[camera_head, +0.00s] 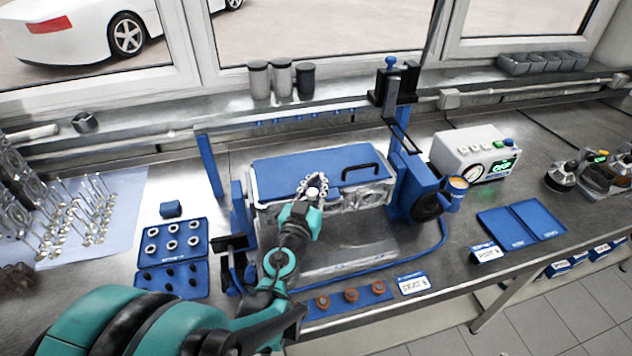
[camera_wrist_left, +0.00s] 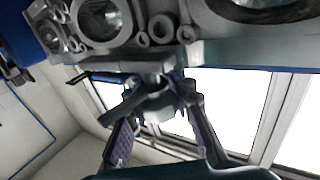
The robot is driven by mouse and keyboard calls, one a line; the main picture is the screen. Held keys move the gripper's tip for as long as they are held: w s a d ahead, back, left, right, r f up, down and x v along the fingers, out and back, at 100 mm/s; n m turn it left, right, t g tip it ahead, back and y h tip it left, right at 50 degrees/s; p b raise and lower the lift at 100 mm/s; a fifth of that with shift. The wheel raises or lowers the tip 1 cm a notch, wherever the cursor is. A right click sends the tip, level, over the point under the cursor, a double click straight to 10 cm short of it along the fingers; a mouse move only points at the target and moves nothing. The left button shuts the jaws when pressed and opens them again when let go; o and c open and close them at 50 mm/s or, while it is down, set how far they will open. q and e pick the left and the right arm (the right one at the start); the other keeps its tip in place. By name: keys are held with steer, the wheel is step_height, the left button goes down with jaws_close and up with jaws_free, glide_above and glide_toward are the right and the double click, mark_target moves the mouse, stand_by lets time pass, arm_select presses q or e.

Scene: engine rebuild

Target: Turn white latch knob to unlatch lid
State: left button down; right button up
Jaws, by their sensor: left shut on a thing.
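The blue lid (camera_head: 280,172) with a black handle (camera_head: 362,168) lies flat on top of the metal engine block (camera_head: 352,202) in the head view. The small white latch knob (camera_head: 313,191) is at the front edge of the lid. My left gripper (camera_head: 314,184) reaches over the front of the block, with its fingers around the knob. In the left wrist view, its two fingers (camera_wrist_left: 160,118) close on a shaded grey part (camera_wrist_left: 152,92) below the block's face. The fingers cover much of the knob, so its turn angle is unclear. My right gripper is not in view.
A blue stand (camera_head: 420,190) rises right of the block, with a white gauge box (camera_head: 475,152) beyond it. A blue parts tray (camera_head: 172,280) lies left. A blue strip with several copper-coloured parts (camera_head: 350,295) lies in front. The metal bench before the block is partly clear.

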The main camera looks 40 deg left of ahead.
arm_select(q)
steer(key=c, duration=1.3)
jaws_free()
steer(key=shift+r, duration=0.1)
steer(key=shift+r, duration=4.95)
